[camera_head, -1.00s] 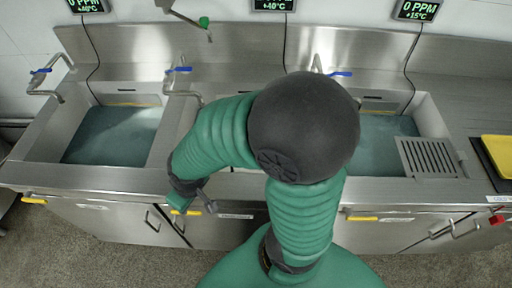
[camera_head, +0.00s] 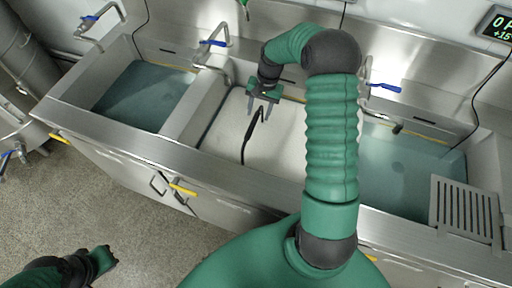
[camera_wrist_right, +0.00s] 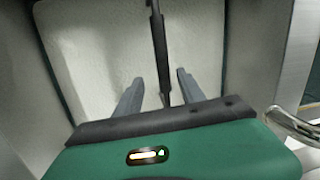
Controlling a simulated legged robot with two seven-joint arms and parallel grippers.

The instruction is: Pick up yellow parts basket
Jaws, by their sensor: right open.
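No clearly yellow basket shows. The middle sink holds a pale, cream-white surface (camera_head: 228,130), perhaps a basket's inside; I cannot tell. A thin black curved bar (camera_head: 251,138), like a handle, rises over it. My right gripper (camera_head: 263,104) points down at the bar's upper end. In the right wrist view its two grey fingers (camera_wrist_right: 158,80) are apart, with the black bar (camera_wrist_right: 159,45) running between them over the pale surface (camera_wrist_right: 100,50). Whether they touch the bar is unclear. My left gripper (camera_head: 98,262) is at the lower left, above the floor; its jaws are unclear.
Sinks with bluish water lie to the left (camera_head: 140,98) and right (camera_head: 405,165). A blue-handled tap (camera_head: 212,43) stands behind the middle sink. A slotted metal rack (camera_head: 463,208) sits at the right. The steel front edge (camera_head: 150,150) runs below the sinks.

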